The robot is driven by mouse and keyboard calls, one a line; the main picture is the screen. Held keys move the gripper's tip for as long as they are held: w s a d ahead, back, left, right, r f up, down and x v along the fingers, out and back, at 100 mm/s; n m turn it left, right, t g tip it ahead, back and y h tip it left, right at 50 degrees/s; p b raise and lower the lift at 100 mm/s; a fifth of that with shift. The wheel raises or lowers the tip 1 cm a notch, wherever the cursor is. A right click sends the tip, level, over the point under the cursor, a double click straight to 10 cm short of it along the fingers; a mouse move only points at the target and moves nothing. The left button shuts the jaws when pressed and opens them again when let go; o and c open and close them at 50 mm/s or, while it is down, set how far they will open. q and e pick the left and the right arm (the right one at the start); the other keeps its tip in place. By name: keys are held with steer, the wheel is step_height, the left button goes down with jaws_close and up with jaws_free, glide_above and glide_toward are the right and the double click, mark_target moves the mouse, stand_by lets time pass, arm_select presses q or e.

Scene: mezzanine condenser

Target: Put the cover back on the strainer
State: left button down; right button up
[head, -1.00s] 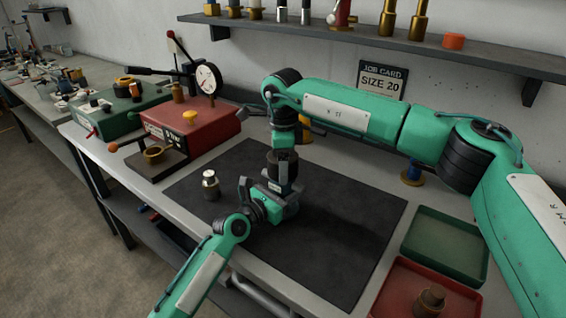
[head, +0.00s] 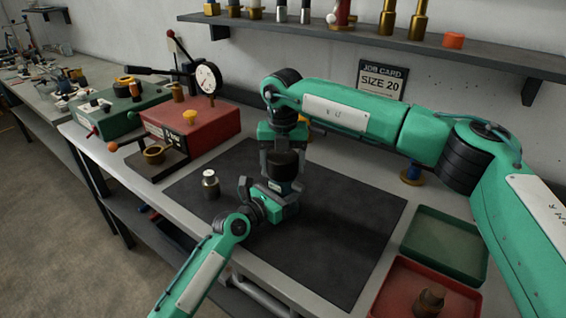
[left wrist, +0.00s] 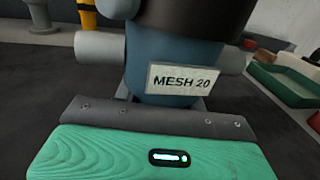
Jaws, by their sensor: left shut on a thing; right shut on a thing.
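The strainer is a blue body with a "MESH 20" label (left wrist: 184,80) and grey side stubs, seen in the left wrist view; in the head view only a little of it (head: 283,186) shows. My left gripper (head: 268,197) is shut on it, low over the dark mat. The dark round cover (head: 287,162) is at the strainer's top, and its lower edge (left wrist: 195,18) shows in the left wrist view. My right gripper (head: 284,138) is shut on the cover from above. I cannot tell whether the cover is fully seated.
A small metal jar (head: 210,184) stands on the mat (head: 345,215) left of the strainer. A green tray (head: 447,245) and a red tray (head: 395,298) with a brown part lie at right. A red gauge box (head: 205,128) stands behind left. A job card (head: 382,80) reads "SIZE 20".

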steer(key=m, duration=0.4)
steer(key=o, duration=1.2)
steer(key=shift+c, duration=0.2)
steer(key=shift+r, duration=0.1)
step_height(320, 180, up, 12)
steer(key=shift+f, duration=0.1)
arm_select(q)
steer(key=c, duration=0.7)
jaws_free()
